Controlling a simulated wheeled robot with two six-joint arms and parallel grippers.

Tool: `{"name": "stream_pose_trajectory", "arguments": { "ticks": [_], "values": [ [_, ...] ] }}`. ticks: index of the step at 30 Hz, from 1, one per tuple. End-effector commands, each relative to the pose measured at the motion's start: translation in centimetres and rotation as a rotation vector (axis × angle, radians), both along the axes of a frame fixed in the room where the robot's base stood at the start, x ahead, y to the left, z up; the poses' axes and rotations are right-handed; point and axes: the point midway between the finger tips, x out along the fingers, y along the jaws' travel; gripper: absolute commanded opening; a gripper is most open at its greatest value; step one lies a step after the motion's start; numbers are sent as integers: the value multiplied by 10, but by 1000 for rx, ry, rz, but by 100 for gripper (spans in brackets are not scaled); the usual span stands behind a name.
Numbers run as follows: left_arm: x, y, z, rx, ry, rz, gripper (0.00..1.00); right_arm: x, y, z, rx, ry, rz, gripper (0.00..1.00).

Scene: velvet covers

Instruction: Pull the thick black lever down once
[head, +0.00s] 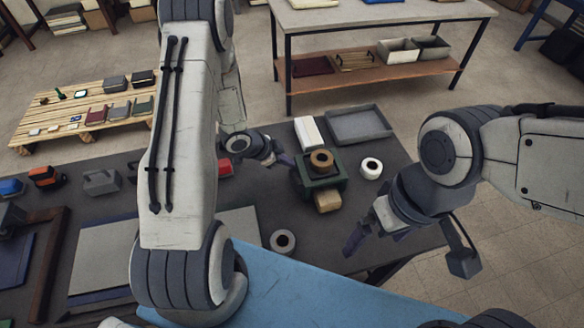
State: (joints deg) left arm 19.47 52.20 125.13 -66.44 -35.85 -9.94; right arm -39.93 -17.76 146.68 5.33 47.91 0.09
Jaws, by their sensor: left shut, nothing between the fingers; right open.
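A dark green boxy device (322,184) with a brown roll (321,160) on top stands on the dark table. A tan block (328,201) shows at its front. I cannot make out a thick black lever; it may be hidden by my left gripper or blend with the dark parts. My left gripper (288,161) is shut and empty at the device's upper left side; I cannot tell whether it touches it. My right gripper (356,238) is open and empty, over the table to the lower right of the device, apart from it.
A white block (309,132), a grey tray (359,125) and a white roll (371,168) stand behind and right of the device. Another roll (283,241) lies in front. A blue surface (300,285) covers the near side. My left arm hides much of the table's middle left.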

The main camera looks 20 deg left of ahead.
Motion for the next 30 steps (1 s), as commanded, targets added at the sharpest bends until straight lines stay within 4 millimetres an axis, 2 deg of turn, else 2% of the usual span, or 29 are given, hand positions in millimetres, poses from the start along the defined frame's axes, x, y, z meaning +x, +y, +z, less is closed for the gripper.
{"name": "stream_pose_trajectory", "arguments": {
  "ticks": [1,30],
  "values": [
    [-9,-4,-9,0,26,-10,0,0,0,-2,0,0,0,100],
    [-13,-9,-21,2,27,-18,0,0,0,-15,0,0,0,100]
  ]
}}
